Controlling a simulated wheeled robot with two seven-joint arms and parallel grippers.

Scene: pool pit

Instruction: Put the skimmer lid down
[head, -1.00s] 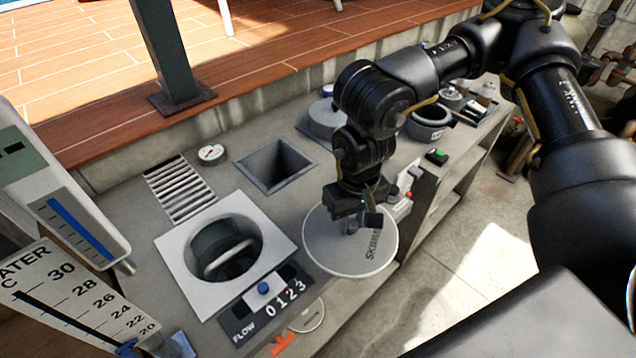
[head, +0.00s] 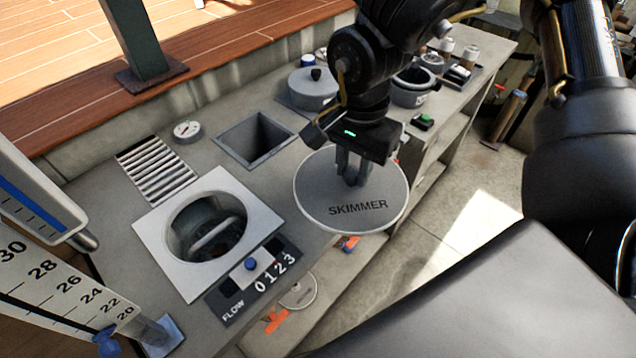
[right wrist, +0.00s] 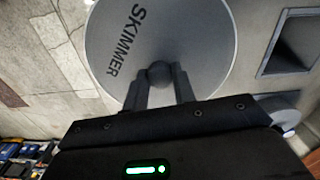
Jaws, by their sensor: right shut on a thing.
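The skimmer lid (head: 330,207) is a round grey disc marked SKIMMER, with a knob at its middle. My right gripper (head: 352,180) is shut on the lid's knob from above. The lid overlaps the counter's front edge in the head view; its height above the counter is hard to tell. In the right wrist view the lid (right wrist: 190,35) fills the upper middle and the fingers (right wrist: 158,85) close around its round knob. The round skimmer opening (head: 205,228) in a white square plate is uncovered, left of the lid, with a handled basket inside. My left gripper is not in view.
A square hole (head: 255,140) lies behind the lid, beside a slotted grate (head: 157,170). A FLOW dial panel (head: 255,280) sits in front of the opening. Bare counter lies between opening and lid.

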